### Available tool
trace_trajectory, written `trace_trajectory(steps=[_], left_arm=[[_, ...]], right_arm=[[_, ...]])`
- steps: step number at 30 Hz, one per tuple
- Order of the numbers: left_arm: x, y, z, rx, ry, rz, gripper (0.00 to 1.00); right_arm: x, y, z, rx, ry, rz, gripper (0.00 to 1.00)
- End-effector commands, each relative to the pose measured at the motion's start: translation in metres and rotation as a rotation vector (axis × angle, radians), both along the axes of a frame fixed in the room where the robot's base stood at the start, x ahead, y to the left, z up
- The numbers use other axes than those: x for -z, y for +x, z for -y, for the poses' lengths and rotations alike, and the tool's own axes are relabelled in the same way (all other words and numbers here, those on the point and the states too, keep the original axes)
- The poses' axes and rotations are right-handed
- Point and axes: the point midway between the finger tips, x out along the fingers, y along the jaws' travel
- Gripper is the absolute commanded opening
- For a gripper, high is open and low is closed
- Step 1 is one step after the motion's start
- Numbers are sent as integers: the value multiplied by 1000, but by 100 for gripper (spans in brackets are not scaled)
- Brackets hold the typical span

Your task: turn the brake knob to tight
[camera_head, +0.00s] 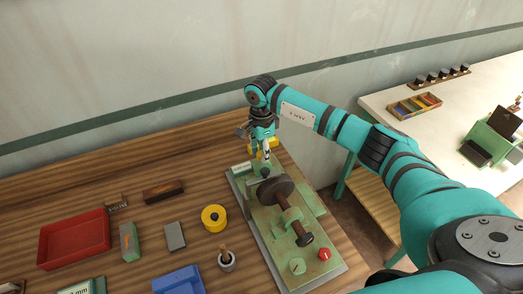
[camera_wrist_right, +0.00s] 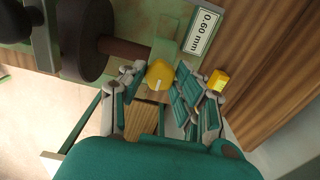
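The drum machine (camera_head: 257,224) stands on the wooden bench, with a dark drum on a shaft. In the right wrist view, a round yellow knob (camera_wrist_right: 160,75) with a white pointer line sits on the machine's green base near the "0.60 mm" label (camera_wrist_right: 203,30). My right gripper (camera_head: 262,156) is over the machine's far end, pointing down. In the wrist view its fingers (camera_wrist_right: 158,88) are apart, one on each side of the yellow knob; contact is unclear. A red knob (camera_head: 324,254) and a pale green knob (camera_head: 297,265) sit at the near end. My left gripper is out of view.
A yellow block (camera_wrist_right: 218,80) lies beside the right finger. A wall (camera_head: 150,60) stands behind.

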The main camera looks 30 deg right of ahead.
Motion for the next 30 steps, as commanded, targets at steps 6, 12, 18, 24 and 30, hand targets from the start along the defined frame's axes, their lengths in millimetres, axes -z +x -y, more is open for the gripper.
trace_trajectory(steps=[6, 12, 18, 24, 30], left_arm=[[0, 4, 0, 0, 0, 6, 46], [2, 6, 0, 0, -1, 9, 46], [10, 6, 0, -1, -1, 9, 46], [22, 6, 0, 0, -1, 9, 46], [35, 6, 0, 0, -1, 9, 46]], right_arm=[[0, 0, 0, 1, 0, 1, 0], [0, 1, 0, 21, 0, 2, 0], [1, 1, 1, 108, -1, 4, 0], [2, 1, 1, 262, -2, 5, 0], [1, 1, 1, 452, -1, 5, 0]])
